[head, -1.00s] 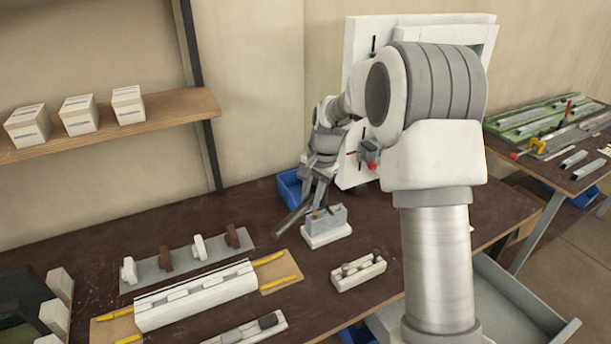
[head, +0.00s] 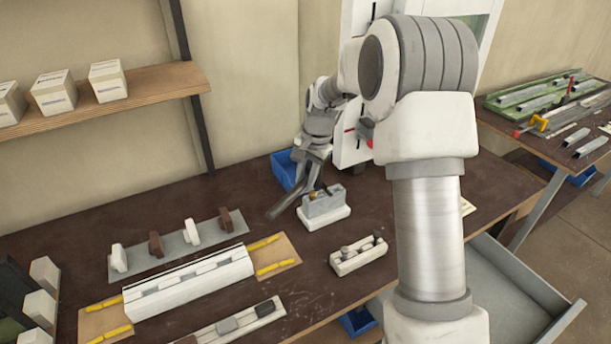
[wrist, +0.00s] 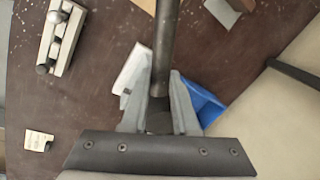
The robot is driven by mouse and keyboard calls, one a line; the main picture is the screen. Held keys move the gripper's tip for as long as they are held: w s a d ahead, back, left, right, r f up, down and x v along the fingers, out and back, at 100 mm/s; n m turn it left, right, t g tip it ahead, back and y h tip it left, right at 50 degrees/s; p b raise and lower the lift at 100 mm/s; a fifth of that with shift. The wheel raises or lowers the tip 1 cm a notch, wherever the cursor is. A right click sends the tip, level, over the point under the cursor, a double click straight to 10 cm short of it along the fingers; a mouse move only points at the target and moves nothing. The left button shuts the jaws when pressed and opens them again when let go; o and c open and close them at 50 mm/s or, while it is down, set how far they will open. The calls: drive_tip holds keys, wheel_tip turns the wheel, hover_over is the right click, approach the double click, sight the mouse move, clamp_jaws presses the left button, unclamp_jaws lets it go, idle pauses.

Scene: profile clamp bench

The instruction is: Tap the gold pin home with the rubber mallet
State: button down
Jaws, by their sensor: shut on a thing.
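My gripper (head: 304,182) is shut on a dark grey rod (head: 287,199), which looks like the mallet's handle and slants down to the left. In the wrist view the rod (wrist: 166,45) runs from between the fingers (wrist: 158,95) to the top edge; I cannot make out the mallet's head. A grey block (head: 323,201) on a white base (head: 325,218) stands just right of the rod in the head view. A small gold spot, perhaps the gold pin (head: 313,193), shows at its top left, too small to judge its depth. A dark piece stands beside it.
A white holder (head: 358,257) with grey knobs stands in front of the block. A blue bin (head: 285,168) is behind my gripper. A grey plate (head: 178,246) with upright clamps and a long white profile (head: 190,283) lie to the left.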

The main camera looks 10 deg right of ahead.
drive_tip(key=shift+f, duration=0.15)
idle(0.6)
wheel_tip(320, 180, down, 3)
drive_tip(key=shift+f+b, duration=0.15)
drive_tip(key=shift+b, duration=0.85)
drive_tip(key=shift+r+p, duration=1.4)
drive_tip(key=shift+r, duration=0.65)
wheel_tip(320, 180, up, 4)
drive_tip(key=p, duration=0.3)
